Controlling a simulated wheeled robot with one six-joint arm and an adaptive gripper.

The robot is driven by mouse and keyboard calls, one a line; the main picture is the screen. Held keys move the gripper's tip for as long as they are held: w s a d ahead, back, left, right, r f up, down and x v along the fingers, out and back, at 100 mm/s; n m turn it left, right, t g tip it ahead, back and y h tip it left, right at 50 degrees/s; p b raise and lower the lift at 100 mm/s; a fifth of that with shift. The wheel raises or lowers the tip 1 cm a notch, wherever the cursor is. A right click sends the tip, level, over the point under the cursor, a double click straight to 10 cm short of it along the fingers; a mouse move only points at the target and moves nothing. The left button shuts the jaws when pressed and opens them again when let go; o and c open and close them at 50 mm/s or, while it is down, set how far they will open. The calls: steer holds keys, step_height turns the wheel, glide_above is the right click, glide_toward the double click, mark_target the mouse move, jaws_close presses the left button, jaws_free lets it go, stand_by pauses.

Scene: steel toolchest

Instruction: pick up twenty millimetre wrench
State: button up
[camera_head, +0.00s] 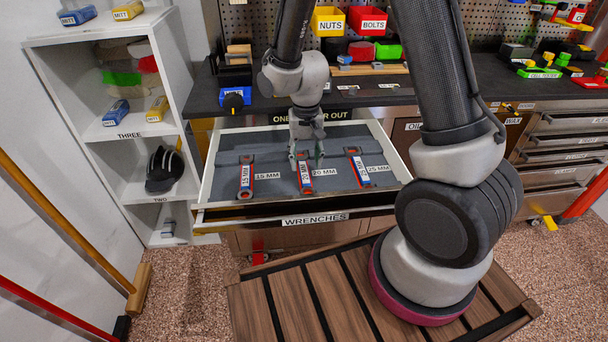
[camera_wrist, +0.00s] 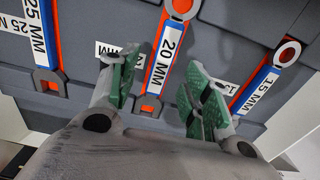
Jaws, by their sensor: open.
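The twenty millimetre wrench lies in the middle of the open drawer labelled WRENCHES, with a blue and white 20 MM label and red-orange edging; it shows in the head view (camera_head: 305,178) and in the wrist view (camera_wrist: 168,50). My gripper (camera_head: 306,155) is over the drawer at the wrench's far end. In the wrist view my gripper (camera_wrist: 158,98) is open, its green-padded fingers on either side of the wrench, with nothing held between them. Part of the wrench's far end is hidden by the gripper in the head view.
A 15 mm wrench (camera_head: 246,178) lies to the left and a 25 mm wrench (camera_head: 359,168) to the right in the same grey-lined drawer. The drawer's front edge (camera_head: 315,219) and side walls surround them. A white shelf (camera_head: 107,135) stands at the left.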

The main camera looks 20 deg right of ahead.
mark_target(304, 173)
steer(key=f, duration=0.4)
steer(key=shift+a+f, duration=0.15)
steer(key=shift+a, duration=0.05)
jaws_close()
